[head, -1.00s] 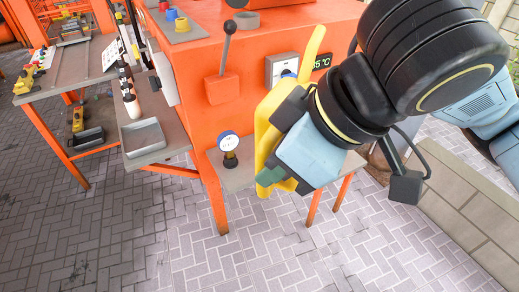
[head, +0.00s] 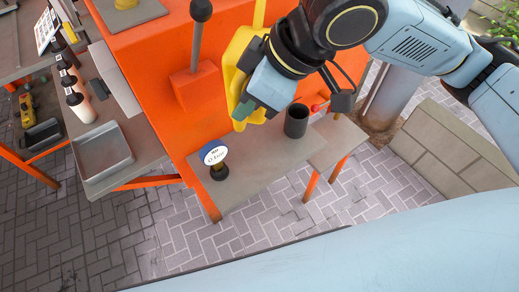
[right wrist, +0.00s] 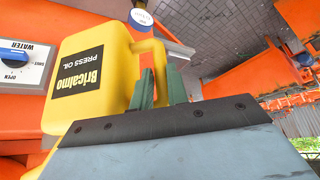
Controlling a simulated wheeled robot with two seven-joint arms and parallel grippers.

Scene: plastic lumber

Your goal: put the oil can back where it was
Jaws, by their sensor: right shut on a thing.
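The yellow oil can (head: 235,62), labelled "Bricalmo Press Oil", is in front of the orange machine, with its thin spout pointing up in the head view. Its label side shows in the right wrist view (right wrist: 105,72). My right gripper (head: 246,108) is shut on the can's handle; its green fingers show at the handle in the right wrist view (right wrist: 160,86). The can appears held above the grey shelf (head: 262,172), its underside partly behind the gripper. My left gripper is not in view.
A round gauge (head: 214,154) stands on the shelf's left part and a dark cup (head: 296,121) near its right. A lever (head: 197,42) sticks out from the orange machine (head: 165,65). A grey tray (head: 103,157) and several bottles (head: 78,100) stand left. The middle of the shelf is clear.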

